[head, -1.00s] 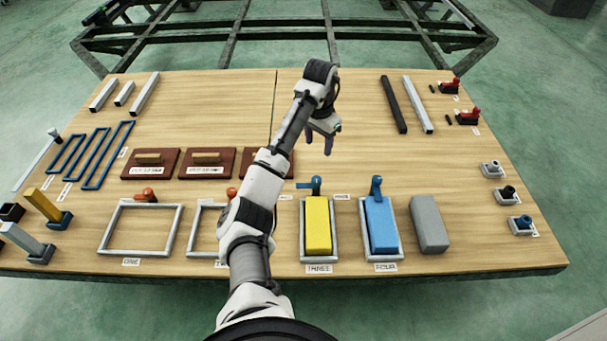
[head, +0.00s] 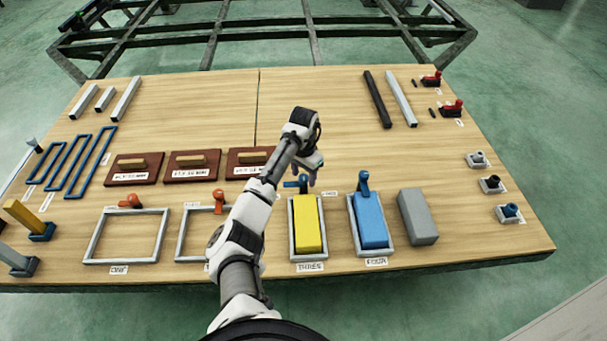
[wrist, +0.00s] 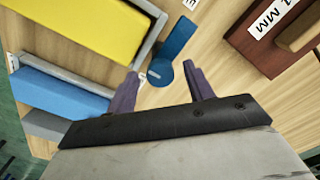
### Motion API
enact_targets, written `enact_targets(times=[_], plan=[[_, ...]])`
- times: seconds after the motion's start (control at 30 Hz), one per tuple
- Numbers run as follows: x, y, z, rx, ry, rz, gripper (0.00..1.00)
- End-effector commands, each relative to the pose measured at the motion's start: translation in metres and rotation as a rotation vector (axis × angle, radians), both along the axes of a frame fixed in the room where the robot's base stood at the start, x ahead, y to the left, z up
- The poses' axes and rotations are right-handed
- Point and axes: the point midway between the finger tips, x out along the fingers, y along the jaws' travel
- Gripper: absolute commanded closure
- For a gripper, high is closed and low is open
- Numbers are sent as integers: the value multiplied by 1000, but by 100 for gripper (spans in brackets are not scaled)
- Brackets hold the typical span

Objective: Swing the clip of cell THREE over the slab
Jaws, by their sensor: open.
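Cell THREE is a grey frame (head: 293,256) holding a yellow slab (head: 307,225), with its label in front. Its blue clip (head: 300,184) sits at the far end of the frame, its arm pointing left, off the slab. In the wrist view the clip (wrist: 176,50) lies just beyond the fingertips, with the yellow slab (wrist: 95,25) at upper left. My gripper (head: 312,178) is open and empty above the board, close to the clip. In the wrist view its two purple fingers (wrist: 162,80) are spread apart, the round pivot end of the clip between them.
Cell FOUR with a blue slab (head: 369,220) and its upright blue clip (head: 363,184) stands to the right. A loose grey slab (head: 418,216) lies beyond it. Empty frames ONE (head: 128,237) and another (head: 182,235) are left. Brown blocks (head: 250,162) lie behind.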

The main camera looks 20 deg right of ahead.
Motion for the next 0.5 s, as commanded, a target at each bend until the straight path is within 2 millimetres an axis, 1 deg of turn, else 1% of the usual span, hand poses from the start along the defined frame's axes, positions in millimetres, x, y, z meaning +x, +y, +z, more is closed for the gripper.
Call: enact_targets(times=[0.23,0.27,0.5], plan=[[0,0,-1,0,0,0,48],[0,0,-1,0,0,0,49],[0,0,-1,0,0,0,81]])
